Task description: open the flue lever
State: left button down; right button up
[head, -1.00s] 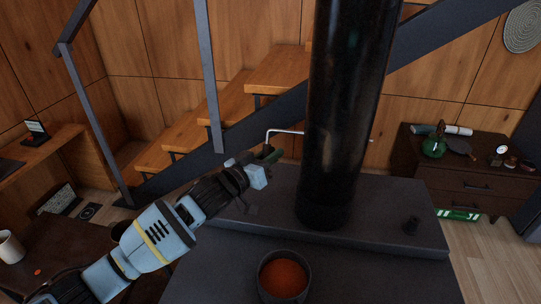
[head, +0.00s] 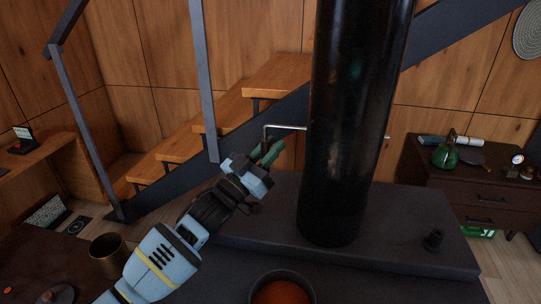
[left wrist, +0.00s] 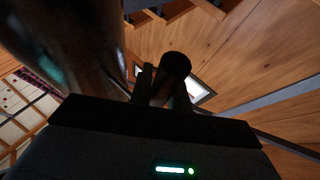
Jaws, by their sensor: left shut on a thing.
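The flue lever (head: 285,127) is a thin pale metal rod at the left of the black stovepipe (head: 355,120). Its outer end bends down at a right angle towards my left gripper. My left gripper (head: 265,153) has its green fingers up at this bent end, just left of the pipe, and is shut on the lever's end. In the left wrist view a dark round knob (left wrist: 176,64) shows between the dark fingers; the rest of the grip is in shadow. My right gripper is in neither view.
The pipe rises from a dark stove top (head: 400,235). A pot of red contents (head: 281,293) stands in front, and a small dark knob (head: 433,240) sits at right. A brass cup (head: 108,256) is at lower left. Stairs (head: 230,125) rise behind; a dresser (head: 480,190) stands right.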

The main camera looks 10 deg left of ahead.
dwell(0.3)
pick_arm(q)
jog(key=c, duration=1.3)
grip_release()
jog(key=shift+b+v, duration=0.35)
jog(key=shift+v, duration=3.55)
